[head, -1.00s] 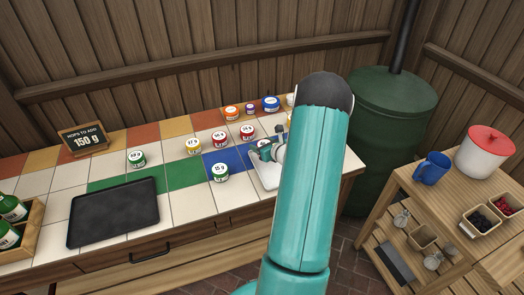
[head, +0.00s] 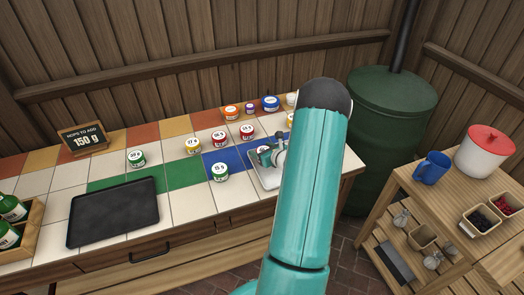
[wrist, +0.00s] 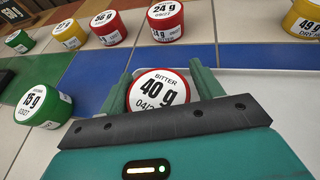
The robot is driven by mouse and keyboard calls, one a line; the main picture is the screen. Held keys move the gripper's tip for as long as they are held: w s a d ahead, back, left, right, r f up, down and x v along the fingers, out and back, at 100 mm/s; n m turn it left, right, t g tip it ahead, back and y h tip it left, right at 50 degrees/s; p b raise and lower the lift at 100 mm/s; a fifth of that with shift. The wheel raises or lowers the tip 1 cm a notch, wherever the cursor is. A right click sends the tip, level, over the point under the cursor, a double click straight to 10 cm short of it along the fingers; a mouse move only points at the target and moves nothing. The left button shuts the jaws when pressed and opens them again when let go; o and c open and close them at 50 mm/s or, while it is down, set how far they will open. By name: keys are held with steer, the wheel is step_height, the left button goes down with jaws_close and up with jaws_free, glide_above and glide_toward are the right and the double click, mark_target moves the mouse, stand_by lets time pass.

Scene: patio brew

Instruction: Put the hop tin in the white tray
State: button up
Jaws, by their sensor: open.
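A red tin with a white lid marked "40 g BITTER" (wrist: 158,90) stands between the fingers of my gripper (wrist: 165,85) in the wrist view. The fingers are open, one on each side of it. The white tray (wrist: 258,85) extends behind and to the right of the tin; it seems to stand at the tray's left part, though its base is hidden. In the head view my gripper (head: 268,156) is over the tray (head: 257,179), with a bit of the tin (head: 263,149) showing beside it. My arm hides the tray's right side.
Other tins stand near: green 15 g (head: 219,172), yellow 27 g (head: 192,146), red 56 g (head: 220,139) and red 24 g (head: 247,131). A side table holds a blue mug (head: 432,168).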

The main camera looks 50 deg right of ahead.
steer(key=v, duration=1.1)
steer(key=shift+s+r, duration=0.1)
steer(key=shift+s, duration=0.25)
steer(key=w+a+r+n+y, duration=0.3)
steer(key=w+a+r+n, duration=0.15)
steer(key=a, duration=0.35)
steer(key=w+a+r+n+y, duration=0.4)
steer(key=a+r+n, duration=0.1)
steer(key=a+n, duration=0.15)
steer(key=a+r+n+g+y, duration=0.2)
steer(key=a+r+n, duration=0.15)
steer(key=a, duration=0.45)
steer(key=a+r+n+g+y, duration=0.1)
steer(key=a+r+n+g, duration=0.2)
steer(key=a+n, duration=0.35)
steer(key=s+a+r+n+g+h, duration=0.1)
steer(key=s+a+r+n+h, duration=0.2)
steer(key=s+a+r+n, duration=0.2)
steer(key=s+a+r+n+g+h, duration=0.1)
steer(key=s+a+r+n+h, duration=0.2)
steer(key=s+a+r+n, duration=0.2)
steer(key=s+a+n, duration=0.3)
steer(key=a+n, duration=0.3)
steer(key=n, duration=0.2)
steer(key=shift+s+r, duration=0.2)
steer(key=shift+s, duration=0.1)
